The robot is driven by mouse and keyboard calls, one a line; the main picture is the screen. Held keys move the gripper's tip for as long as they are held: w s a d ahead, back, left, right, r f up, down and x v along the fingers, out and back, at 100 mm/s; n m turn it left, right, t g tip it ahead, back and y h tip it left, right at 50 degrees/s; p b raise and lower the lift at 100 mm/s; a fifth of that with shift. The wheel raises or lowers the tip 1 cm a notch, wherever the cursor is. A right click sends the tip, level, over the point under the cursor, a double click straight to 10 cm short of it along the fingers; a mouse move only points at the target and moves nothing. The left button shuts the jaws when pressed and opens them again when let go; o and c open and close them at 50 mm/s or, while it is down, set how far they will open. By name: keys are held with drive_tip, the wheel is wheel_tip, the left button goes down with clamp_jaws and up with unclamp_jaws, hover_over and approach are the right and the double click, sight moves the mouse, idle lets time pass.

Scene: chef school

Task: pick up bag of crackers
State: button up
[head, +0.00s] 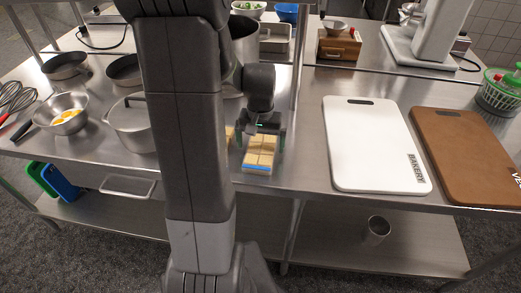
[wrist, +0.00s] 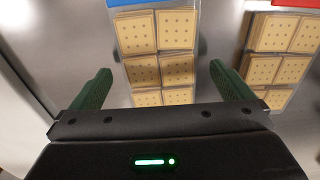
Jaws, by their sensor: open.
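A bag of crackers (wrist: 160,66) with a blue end strip and clear wrapping lies on the steel counter. In the head view the same bag (head: 260,155) lies at the front edge of the counter. A second cracker bag (wrist: 278,52) with a red strip lies to its right in the wrist view. My gripper (wrist: 168,85) is open. Its green fingers stand on either side of the lower part of the blue-strip bag, with nothing gripped. In the head view my gripper (head: 262,140) is at the bag's far end, and my arm hides part of the counter.
A steel pot (head: 130,125) and a bowl with yellow contents (head: 67,114) stand to the left. A white cutting board (head: 372,143) and a brown one (head: 470,157) lie to the right. Bare counter (head: 305,125) lies between bag and white board.

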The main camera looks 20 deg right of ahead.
drive_tip(key=shift+f, duration=0.75)
drive_tip(key=shift+c, duration=0.2)
drive_tip(key=c, duration=1)
drive_tip(key=shift+r, duration=0.1)
